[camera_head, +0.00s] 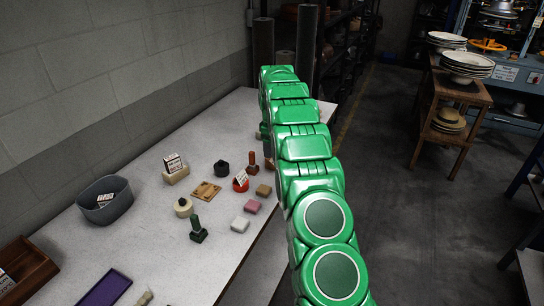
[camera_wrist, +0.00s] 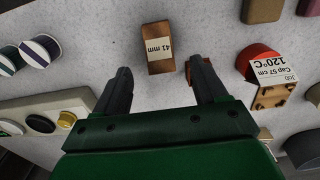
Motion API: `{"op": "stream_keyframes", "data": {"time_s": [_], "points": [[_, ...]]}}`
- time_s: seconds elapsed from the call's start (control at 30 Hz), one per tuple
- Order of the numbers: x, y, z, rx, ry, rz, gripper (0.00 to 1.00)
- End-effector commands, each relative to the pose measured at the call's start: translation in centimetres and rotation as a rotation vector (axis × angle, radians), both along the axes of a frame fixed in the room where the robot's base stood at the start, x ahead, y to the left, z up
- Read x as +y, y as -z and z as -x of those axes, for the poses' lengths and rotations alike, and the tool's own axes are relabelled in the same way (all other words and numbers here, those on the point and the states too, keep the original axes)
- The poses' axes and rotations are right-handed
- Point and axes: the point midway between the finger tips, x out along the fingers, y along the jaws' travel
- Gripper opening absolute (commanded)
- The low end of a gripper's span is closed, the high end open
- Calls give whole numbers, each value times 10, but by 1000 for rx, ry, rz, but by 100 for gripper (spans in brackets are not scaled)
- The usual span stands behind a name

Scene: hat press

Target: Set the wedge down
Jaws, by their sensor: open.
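A brown wooden block with a white "41 mm" label, which looks like the wedge (camera_wrist: 157,38), rests on the speckled table in the wrist view. My gripper (camera_wrist: 165,75) is open, with its two dark fingers spread wide. The block lies just ahead of the fingertips, roughly between them in the picture, with a visible gap to each finger. Its height below the fingers is hard to judge. In the head view my green arm reaches over the table's far right part and hides the gripper; I cannot pick out the wedge there.
A red holder with a "Cap 57 cm 120°C" card (camera_wrist: 267,63) stands right of my fingers. Another brown piece is partly behind the right finger. Spools (camera_wrist: 38,50) and a button box (camera_wrist: 60,118) are left. The table (camera_head: 150,240) holds a grey bowl (camera_head: 104,208) and several blocks.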

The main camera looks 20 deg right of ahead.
Motion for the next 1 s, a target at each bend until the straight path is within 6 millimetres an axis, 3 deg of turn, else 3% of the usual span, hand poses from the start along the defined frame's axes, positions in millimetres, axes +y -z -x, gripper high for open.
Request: {"op": "stream_keyframes", "data": {"time_s": [0.1, 0.3, 0.67, 0.83, 1.0], "points": [[-1, -23, -2, -7, 0, 1, 72], [0, -45, -1, -5, 0, 1, 72], [1, -56, 1, -1, 2, 0, 72], [9, -72, 11, -1, 25, 0, 72], [24, -96, 35, 8, 71, -2, 72]]}}
